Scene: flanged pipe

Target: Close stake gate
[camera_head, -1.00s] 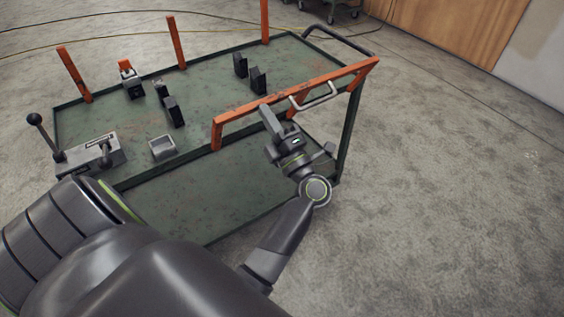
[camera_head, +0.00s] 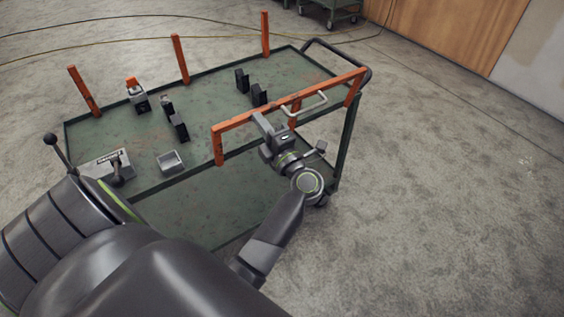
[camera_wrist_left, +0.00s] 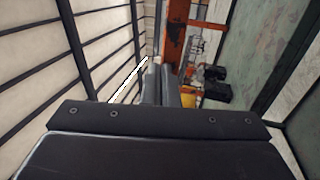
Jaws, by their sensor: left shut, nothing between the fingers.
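My right gripper is not in view.
On the deck are a vise-like tool with a lever (camera_head: 107,168), a small grey tray (camera_head: 171,161), several black blocks (camera_head: 179,127) and an orange-topped part (camera_head: 138,98). Orange stakes (camera_head: 180,58) stand at the far edge. Floor to the right is clear.

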